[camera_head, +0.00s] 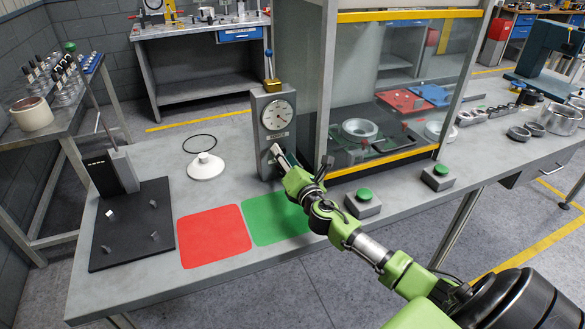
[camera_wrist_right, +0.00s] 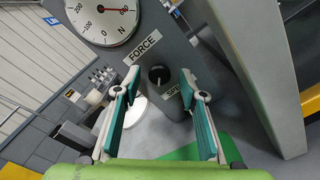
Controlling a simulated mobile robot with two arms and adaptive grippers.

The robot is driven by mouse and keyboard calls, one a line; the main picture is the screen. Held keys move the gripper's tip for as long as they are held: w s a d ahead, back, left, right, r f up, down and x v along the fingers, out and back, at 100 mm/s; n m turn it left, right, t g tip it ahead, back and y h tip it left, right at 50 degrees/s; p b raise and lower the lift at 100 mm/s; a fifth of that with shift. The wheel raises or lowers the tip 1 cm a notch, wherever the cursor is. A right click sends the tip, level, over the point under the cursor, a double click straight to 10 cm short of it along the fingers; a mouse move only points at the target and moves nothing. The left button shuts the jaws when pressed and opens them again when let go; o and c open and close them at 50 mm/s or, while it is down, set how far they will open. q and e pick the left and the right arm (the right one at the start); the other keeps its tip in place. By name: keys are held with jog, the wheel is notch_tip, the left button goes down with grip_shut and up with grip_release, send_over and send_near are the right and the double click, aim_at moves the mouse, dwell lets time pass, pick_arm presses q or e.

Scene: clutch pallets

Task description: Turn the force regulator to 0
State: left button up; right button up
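The force regulator, a small black knob (camera_wrist_right: 158,74), sits on the grey press column (camera_head: 258,140) under the FORCE label (camera_wrist_right: 144,47). Above it is a round white gauge (camera_head: 278,115), also in the right wrist view (camera_wrist_right: 105,12), with a red needle clearly off the dial's 0 mark. My right gripper (camera_wrist_right: 159,80) is open, its two teal-padded fingers on either side of the knob in that view; I cannot tell whether they touch it. In the head view my right gripper (camera_head: 279,157) is at the column front and hides the knob. My left gripper is out of view.
A partly hidden speed label (camera_wrist_right: 173,92) is beside the right finger. A glass-fronted cabinet (camera_head: 390,90) stands right of the column. Green-topped buttons (camera_head: 363,195) are near my right arm. Red (camera_head: 213,235) and green (camera_head: 272,222) mats lie flat on the bench.

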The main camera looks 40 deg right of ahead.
jog(key=v, duration=1)
jog(key=shift+s, duration=0.35)
